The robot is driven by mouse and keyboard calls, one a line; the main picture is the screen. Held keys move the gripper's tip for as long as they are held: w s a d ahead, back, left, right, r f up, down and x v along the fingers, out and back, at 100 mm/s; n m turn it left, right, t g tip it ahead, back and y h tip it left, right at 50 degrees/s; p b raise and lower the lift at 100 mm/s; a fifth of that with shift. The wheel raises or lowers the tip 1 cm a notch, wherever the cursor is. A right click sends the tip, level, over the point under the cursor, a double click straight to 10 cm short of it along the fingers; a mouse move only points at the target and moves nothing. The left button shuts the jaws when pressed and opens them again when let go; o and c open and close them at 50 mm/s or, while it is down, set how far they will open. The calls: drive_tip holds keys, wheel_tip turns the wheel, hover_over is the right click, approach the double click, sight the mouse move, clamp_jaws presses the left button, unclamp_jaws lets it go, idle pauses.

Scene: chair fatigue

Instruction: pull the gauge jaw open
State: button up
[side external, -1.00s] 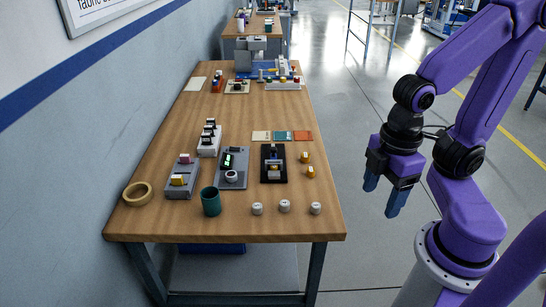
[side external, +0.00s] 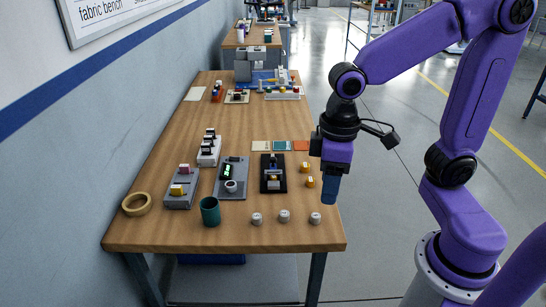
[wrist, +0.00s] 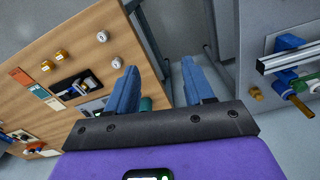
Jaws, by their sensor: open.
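My gripper (side external: 329,200) points down in the air by the right edge of the bench, right of the yellow pieces. In the wrist view its two blue fingers (wrist: 160,82) are apart with nothing held between them. A black-based device (side external: 273,186) with a small upright fixture stands on the bench, left of the gripper; it also shows at left in the wrist view (wrist: 70,88). A grey device (side external: 231,166) with a green-lit display and a round white-topped part stands left of it. I cannot tell for certain which one carries the gauge jaw.
Two yellow pieces (side external: 307,175) and several white round weights (side external: 284,215) lie near the bench's right and front edges. A teal cup (side external: 210,211), a tape ring (side external: 137,204) and a grey block (side external: 181,188) stand left.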

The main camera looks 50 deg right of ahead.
drive_tip(key=w+m, duration=0.7)
drive_tip(key=w, duration=0.7)
drive_tip(key=m, duration=1.8)
hover_over(273, 158)
wheel_tip(273, 158, down, 5)
wheel_tip(273, 158, down, 17)
clamp_jaws()
